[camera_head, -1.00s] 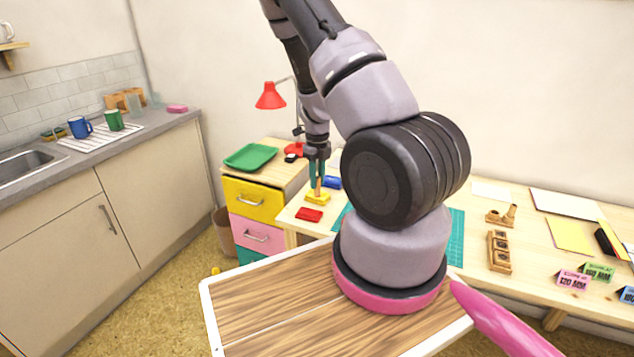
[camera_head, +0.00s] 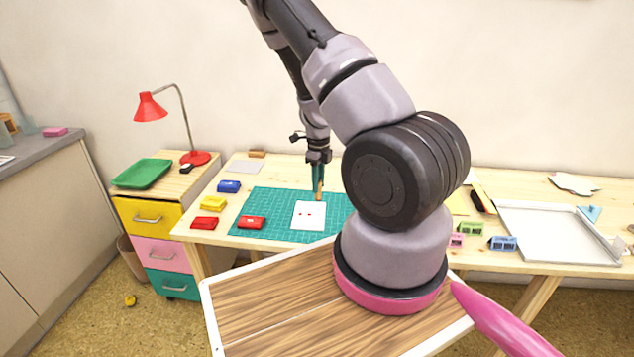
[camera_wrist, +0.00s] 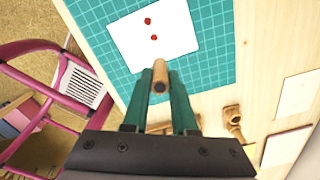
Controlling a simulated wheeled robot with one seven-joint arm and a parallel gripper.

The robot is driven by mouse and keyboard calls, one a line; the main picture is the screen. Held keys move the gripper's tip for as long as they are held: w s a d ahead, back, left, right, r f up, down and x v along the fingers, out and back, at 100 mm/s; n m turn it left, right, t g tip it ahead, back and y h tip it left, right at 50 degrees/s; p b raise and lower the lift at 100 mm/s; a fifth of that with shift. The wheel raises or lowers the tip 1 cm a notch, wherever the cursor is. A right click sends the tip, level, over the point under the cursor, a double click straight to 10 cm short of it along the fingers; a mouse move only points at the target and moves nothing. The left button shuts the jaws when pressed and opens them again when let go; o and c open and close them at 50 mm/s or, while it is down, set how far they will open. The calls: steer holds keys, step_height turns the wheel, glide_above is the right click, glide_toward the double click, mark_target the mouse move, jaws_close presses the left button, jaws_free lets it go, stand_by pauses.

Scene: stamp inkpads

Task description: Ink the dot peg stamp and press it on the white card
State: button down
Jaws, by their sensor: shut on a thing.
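My gripper (camera_head: 318,175) has teal fingers and points down, shut on the wooden dot peg stamp (camera_head: 318,194). The white card (camera_head: 309,223) lies on the green cutting mat (camera_head: 268,203) and bears two red dots; both dots also show on the card (camera_wrist: 178,22) in the wrist view. The peg is near the card's far right corner in the head view; its exact height is unclear. The yellow inkpad (camera_head: 212,203) lies left of the mat.
A blue inkpad (camera_head: 228,186) and a red inkpad (camera_head: 204,223) lie left of the mat; another red pad (camera_head: 250,222) is on it. A red lamp (camera_head: 195,157) and green tray (camera_head: 142,173) stand farther left. A metal tray (camera_head: 555,235) is at right.

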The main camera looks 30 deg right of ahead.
mark_target(318, 198)
step_height(318, 198, down, 3)
steer(key=shift+d+f, duration=0.1)
steer(key=shift+f, duration=1.25)
steer(key=shift+f, duration=0.55)
steer(key=shift+r, duration=0.2)
stand_by(0.8)
steer(key=shift+r, duration=0.4)
steer(key=shift+r, duration=0.15)
steer(key=shift+r, duration=2.65)
